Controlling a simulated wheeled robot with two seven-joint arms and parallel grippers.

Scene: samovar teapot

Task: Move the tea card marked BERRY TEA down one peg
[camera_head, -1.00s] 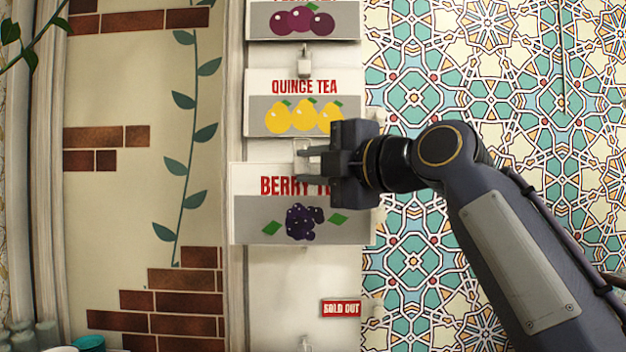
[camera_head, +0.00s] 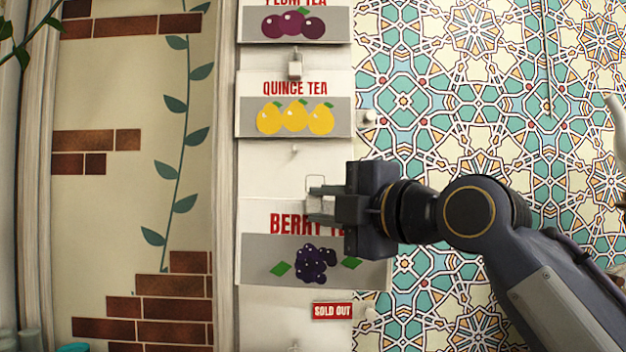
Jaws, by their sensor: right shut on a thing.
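The BERRY TEA card (camera_head: 262,260) is white and grey with dark berries and green leaves. It is in front of the pale board, with its right part reaching past the board's edge over the tiles. My right gripper (camera_head: 322,204) is at the card's upper edge, shut on the card near its wire loop (camera_head: 315,182). The gripper hides the end of the word TEA. A bare peg (camera_head: 295,150) shows above the card, under the QUINCE TEA card (camera_head: 295,118). Another peg (camera_head: 293,347) shows in part at the bottom edge. My left gripper is out of view.
The PLUM TEA card (camera_head: 294,24) hangs at the top, with a peg and loop (camera_head: 295,66) below it. A small red SOLD OUT sign (camera_head: 332,311) is just under the BERRY TEA card. Patterned tiles (camera_head: 450,90) cover the wall at right.

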